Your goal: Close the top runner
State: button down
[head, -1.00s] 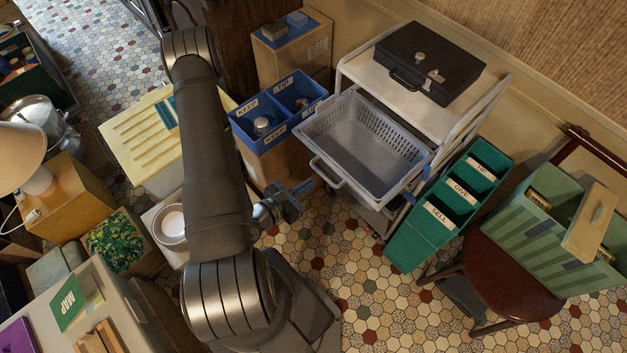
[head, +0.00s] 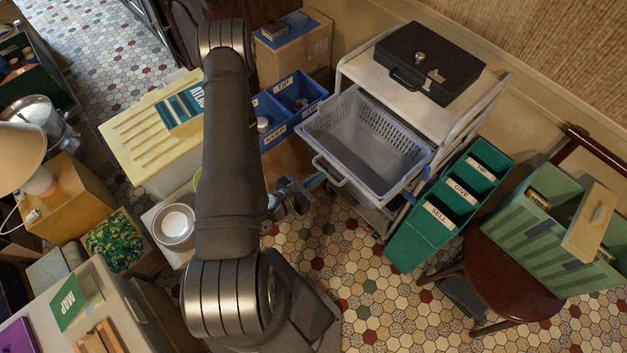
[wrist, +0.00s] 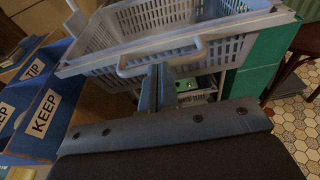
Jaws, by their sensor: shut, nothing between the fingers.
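The top runner is a grey-white perforated basket drawer (head: 345,125), pulled out from the white trolley (head: 365,80) toward my arm. It looks empty. Its front bar handle (head: 328,172) faces my gripper. In the wrist view the basket (wrist: 110,38) fills the top, with its handle (wrist: 160,58) just beyond my fingertips. My gripper (head: 312,184) is shut and empty, close in front of the handle and slightly below it. I cannot tell whether the fingertips touch the handle. The shut fingers (wrist: 157,85) also show in the wrist view.
A black cash box (head: 430,65) sits on the trolley top. Blue KEEP and TIP bins (head: 278,138) stand left of the basket; a green SELL, GIVE, TIP bin (head: 425,235) stands to its right. Tiled floor (head: 350,270) is clear in front.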

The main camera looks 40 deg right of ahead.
aim_at(335, 164)
jog(key=shift+d, duration=1.6)
jog(key=shift+a, duration=0.1)
jog(key=shift+a+r, duration=1.35)
jog(key=shift+a, duration=5.55)
jog(key=shift+d+f, duration=0.45)
jog(key=shift+d, duration=1.85)
jog(key=shift+d+f, duration=0.45)
jog(key=shift+d, duration=1.85)
jog(key=shift+d+f, duration=0.45)
jog(key=shift+d, duration=1.85)
jog(key=shift+d, duration=2.15)
jog(key=shift+w, duration=0.1)
